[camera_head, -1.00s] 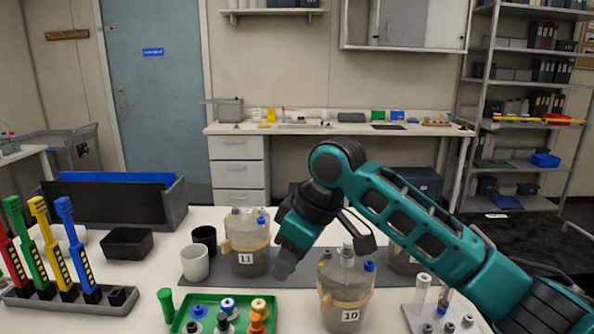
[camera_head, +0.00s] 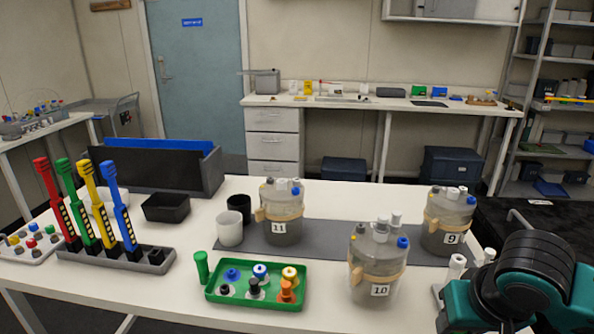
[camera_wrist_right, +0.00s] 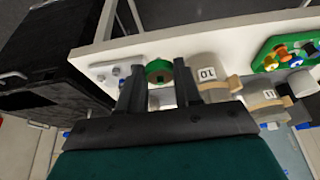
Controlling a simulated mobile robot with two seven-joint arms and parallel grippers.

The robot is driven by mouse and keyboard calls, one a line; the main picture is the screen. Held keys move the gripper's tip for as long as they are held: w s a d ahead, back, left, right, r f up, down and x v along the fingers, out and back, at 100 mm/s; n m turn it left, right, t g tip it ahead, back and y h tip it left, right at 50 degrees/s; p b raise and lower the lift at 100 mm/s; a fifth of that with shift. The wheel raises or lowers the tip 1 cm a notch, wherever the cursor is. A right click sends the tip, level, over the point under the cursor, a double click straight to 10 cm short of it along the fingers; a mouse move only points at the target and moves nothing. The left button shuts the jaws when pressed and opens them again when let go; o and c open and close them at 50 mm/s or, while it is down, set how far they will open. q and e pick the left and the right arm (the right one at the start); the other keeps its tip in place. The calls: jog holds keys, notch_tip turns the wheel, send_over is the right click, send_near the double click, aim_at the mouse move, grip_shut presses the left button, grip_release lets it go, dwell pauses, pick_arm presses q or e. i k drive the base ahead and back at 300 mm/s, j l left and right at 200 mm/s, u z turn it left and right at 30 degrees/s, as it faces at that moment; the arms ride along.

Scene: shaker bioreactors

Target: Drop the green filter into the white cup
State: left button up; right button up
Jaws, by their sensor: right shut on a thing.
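My right gripper (camera_wrist_right: 159,75) is shut on a round green piece, the green filter (camera_wrist_right: 157,68), held between its two dark fingers in the right wrist view. In the head view only part of my right arm shows at the lower right; its gripper is out of that picture. The white cup (camera_head: 229,231) stands upright on the table at the left end of the grey mat, in front of a black cup (camera_head: 239,207). The right gripper is well away from the white cup. My left gripper is not in view.
Jars labelled 11 (camera_head: 281,215), 10 (camera_head: 376,270) and 9 (camera_head: 447,221) stand right of the cup. A green tray (camera_head: 212,294) with coloured pieces lies in front, beside an upright green cylinder (camera_head: 201,266). A rack (camera_head: 150,262) of coloured tools and a black bin (camera_head: 166,207) stand left.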

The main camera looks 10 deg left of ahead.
aim_at(234, 236)
jog(key=i+j+u, duration=0.1)
jog(key=j, duration=0.3)
jog(key=i+j+u, duration=0.1)
jog(key=j, duration=0.35)
jog(key=i+j, duration=0.3)
jog(key=i+j+u, duration=0.15)
jog(key=j, duration=0.35)
jog(key=i+j+u, duration=0.1)
jog(key=j, duration=0.25)
jog(key=i, duration=0.1)
